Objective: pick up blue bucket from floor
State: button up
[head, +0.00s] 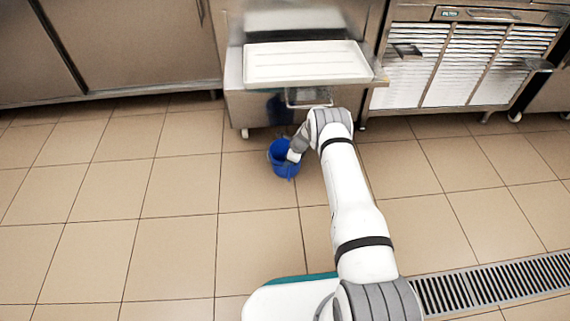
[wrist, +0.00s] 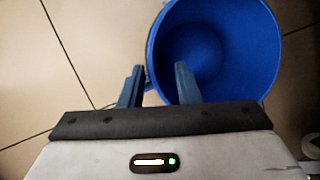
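The blue bucket (head: 281,168) stands upright on the tiled floor in front of the steel machine. In the wrist view the bucket (wrist: 225,50) shows from above, open and empty inside. My gripper (wrist: 160,68) is open, with its fingers apart. In that view the left finger lies outside the bucket's rim and the right finger overlaps its inside, with the near-left rim between them. Whether either finger touches the wall, I cannot tell. In the head view my gripper (head: 292,157) is at the bucket's right side and hides part of it.
A white tray (head: 305,63) rests on a shelf of the steel machine (head: 245,105) behind the bucket. A louvred steel unit (head: 470,60) stands at the right and steel cabinets (head: 130,45) at the left. A floor drain grate (head: 500,283) runs at lower right. The floor at left is clear.

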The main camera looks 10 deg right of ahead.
aim_at(279, 170)
jog(key=b+x, duration=0.3)
jog(key=x, duration=0.3)
jog(key=shift+s+f, duration=0.1)
jog(key=shift+f, duration=0.05)
jog(key=shift+a, duration=0.1)
jog(key=shift+c, duration=0.4)
grip_shut()
